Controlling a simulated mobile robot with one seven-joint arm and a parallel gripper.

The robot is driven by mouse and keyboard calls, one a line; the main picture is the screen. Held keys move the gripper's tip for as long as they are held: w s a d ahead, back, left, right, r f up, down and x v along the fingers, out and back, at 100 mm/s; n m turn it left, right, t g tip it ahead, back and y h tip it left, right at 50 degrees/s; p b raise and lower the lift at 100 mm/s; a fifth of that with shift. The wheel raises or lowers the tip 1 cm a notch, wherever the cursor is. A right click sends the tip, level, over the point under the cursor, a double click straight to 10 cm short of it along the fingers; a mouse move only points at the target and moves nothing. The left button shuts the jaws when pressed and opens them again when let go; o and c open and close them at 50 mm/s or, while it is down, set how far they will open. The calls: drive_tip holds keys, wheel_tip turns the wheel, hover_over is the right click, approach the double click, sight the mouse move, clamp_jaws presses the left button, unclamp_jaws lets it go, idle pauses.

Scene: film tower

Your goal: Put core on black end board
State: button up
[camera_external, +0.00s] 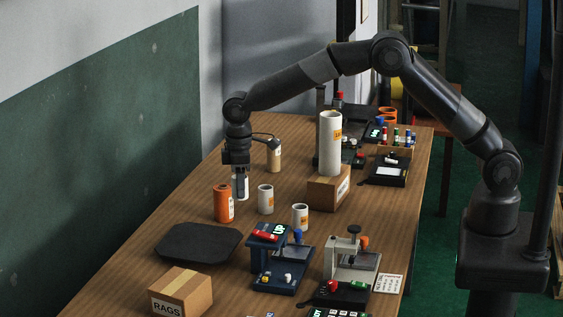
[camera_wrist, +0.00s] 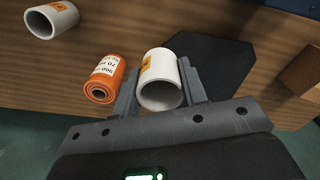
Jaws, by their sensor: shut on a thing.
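A white hollow core with an orange label sits between the fingers of my gripper (camera_wrist: 160,92), which is shut on it. The held core (camera_wrist: 158,68) is seen in the wrist view with its open end toward the camera. In the external view my gripper (camera_external: 240,190) is above the table, behind the orange roll, and largely covers the core. I cannot tell whether the core touches the table. The black end board (camera_external: 198,243) lies flat and bare at the table's left front; it also shows in the wrist view (camera_wrist: 228,62), beyond the core.
An orange roll (camera_external: 223,204) stands close to my gripper. Two other white cores (camera_external: 265,200) (camera_external: 300,217) stand to the right. A tall white tube (camera_external: 330,145) stands on a cardboard box (camera_external: 325,190). A RAGS box (camera_external: 180,292) and a blue splicer (camera_external: 278,265) lie near the board.

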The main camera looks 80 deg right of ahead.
drive_tip(key=a+f, duration=0.1)
drive_tip(key=a, duration=0.1)
drive_tip(key=w+a+f, duration=0.1)
drive_tip(key=a+f, duration=0.1)
drive_tip(key=a, duration=0.1)
drive_tip(key=w+a+f, duration=0.1)
drive_tip(key=a+f, duration=0.1)
drive_tip(key=shift+w+a, duration=0.15)
drive_tip(key=shift+a, duration=0.1)
drive_tip(key=shift+f, duration=1.9)
drive_tip(key=shift+f, duration=0.1)
drive_tip(key=o, duration=1)
drive_tip(key=shift+c, duration=0.2)
wheel_tip(320, 180, up, 12)
drive_tip(key=shift+r, duration=0.2)
